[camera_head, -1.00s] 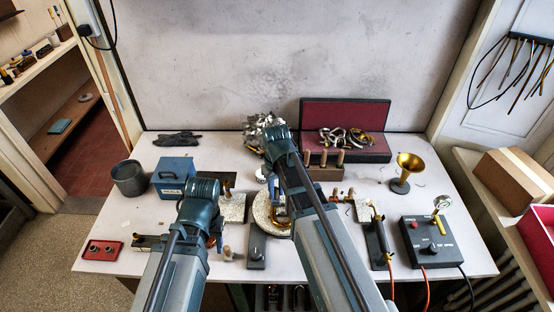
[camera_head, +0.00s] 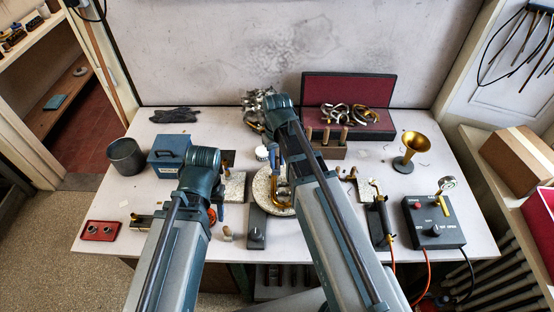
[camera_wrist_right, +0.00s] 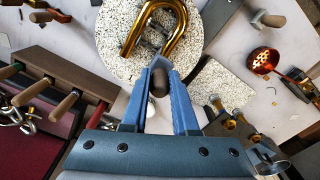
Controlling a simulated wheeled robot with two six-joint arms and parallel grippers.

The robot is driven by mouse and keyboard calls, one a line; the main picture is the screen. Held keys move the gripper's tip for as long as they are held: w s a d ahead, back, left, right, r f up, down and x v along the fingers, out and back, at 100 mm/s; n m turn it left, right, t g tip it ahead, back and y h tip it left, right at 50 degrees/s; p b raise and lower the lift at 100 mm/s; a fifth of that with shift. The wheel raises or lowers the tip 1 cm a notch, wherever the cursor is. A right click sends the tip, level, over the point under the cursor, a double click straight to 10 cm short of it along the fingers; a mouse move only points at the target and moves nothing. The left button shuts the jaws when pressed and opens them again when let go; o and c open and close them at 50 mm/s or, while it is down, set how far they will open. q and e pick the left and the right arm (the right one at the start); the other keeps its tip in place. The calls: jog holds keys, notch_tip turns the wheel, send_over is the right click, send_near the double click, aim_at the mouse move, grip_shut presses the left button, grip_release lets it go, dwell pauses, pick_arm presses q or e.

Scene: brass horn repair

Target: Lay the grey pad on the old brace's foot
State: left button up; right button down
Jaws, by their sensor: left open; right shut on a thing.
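A brass U-shaped tube (camera_wrist_right: 180,40) lies on a round speckled slab (camera_wrist_right: 112,45) in the right wrist view; it also shows in the head view (camera_head: 277,189). Thin cross pieces show between its legs, but I cannot make out the old brace's foot. My right gripper (camera_wrist_right: 158,90) is shut on a dark brown, handle-like piece (camera_wrist_right: 158,80) near the tube's open end. What lies below this piece is hidden. I cannot pick out the grey pad with certainty. My left gripper (camera_head: 218,208) is open at the left of the slab, partly hidden by its own arm.
A wooden block with handled tools (camera_head: 324,149) and a red-lined case (camera_head: 374,132) stand behind. A blue box (camera_head: 166,164) and a grey pot (camera_head: 126,157) stand left. A brass bell (camera_head: 412,148) and a black control box (camera_head: 434,224) are right.

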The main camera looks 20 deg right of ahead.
jog(key=shift+f+b, duration=2.6)
jog(key=shift+f, duration=0.2)
jog(key=shift+f+b, duration=0.35)
jog(key=c, duration=0.6)
grip_release()
jog(key=o, duration=0.5)
notch_tip(320, 180, up, 7)
jog(key=p, duration=0.7)
